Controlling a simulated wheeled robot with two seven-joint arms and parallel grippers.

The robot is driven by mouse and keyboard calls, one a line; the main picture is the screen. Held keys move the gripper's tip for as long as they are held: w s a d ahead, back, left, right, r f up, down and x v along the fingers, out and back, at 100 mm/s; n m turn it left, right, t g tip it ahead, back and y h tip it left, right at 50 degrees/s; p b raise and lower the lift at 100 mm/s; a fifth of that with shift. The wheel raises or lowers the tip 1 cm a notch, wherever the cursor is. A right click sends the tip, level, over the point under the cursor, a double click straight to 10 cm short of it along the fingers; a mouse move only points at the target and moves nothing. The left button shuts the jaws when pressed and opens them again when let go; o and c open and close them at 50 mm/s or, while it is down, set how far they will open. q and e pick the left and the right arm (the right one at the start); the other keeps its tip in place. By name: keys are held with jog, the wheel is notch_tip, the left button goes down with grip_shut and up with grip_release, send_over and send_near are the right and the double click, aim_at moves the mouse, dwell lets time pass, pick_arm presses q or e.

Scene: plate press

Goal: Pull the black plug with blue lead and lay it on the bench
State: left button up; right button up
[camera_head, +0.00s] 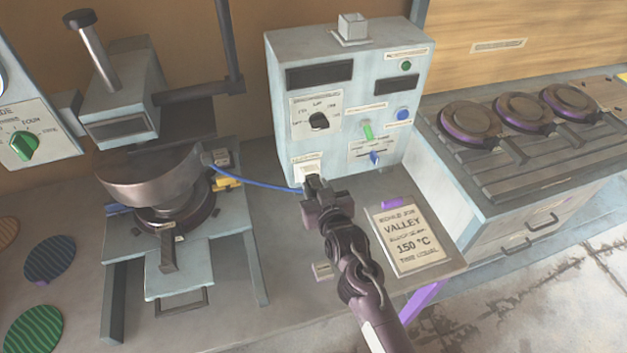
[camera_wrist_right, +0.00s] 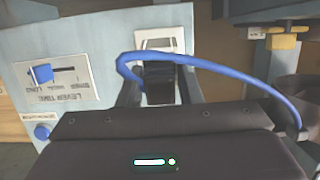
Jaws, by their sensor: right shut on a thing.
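The black plug (camera_wrist_right: 160,88) sits between the fingers of my right gripper (camera_head: 315,187), which is shut on it. The fingers also show in the right wrist view (camera_wrist_right: 158,92). The blue lead (camera_head: 258,184) runs left from the plug to the round press (camera_head: 150,178); in the right wrist view it loops over the plug. The pale socket plate (camera_head: 308,171) is low on the front of the control box (camera_head: 285,110), right by the gripper. The plug overlaps the plate's lower part in the right wrist view; I cannot tell whether its pins are inside. My left gripper is not in view.
The grey bench (camera_head: 270,290) has bare room in front of the box. Round plates (camera_head: 470,122) stand on the right-hand cabinet. Coloured discs (camera_head: 50,260) lie far left.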

jog(key=p+v, duration=0.5)
jog(key=v, duration=0.1)
jog(key=shift+s+p, duration=0.2)
jog(key=shift+p, duration=0.1)
dwell(0.8)
jog(key=shift+d, duration=0.1)
jog(key=shift+d+r, duration=0.1)
dwell(0.3)
jog(key=s+d+r+m+h+b, duration=0.1)
jog(key=s+d+r+h+b, duration=0.1)
jog(key=d+r, duration=0.4)
jog(key=s+d+r+m+h+b, duration=0.2)
jog(key=d+r, duration=0.4)
jog(key=d, duration=0.5)
jog(key=shift+s+m+t+h+b, duration=0.3)
jog(key=shift+s+t+b, duration=0.15)
jog(key=shift+b, duration=0.4)
jog(key=shift+r, duration=0.1)
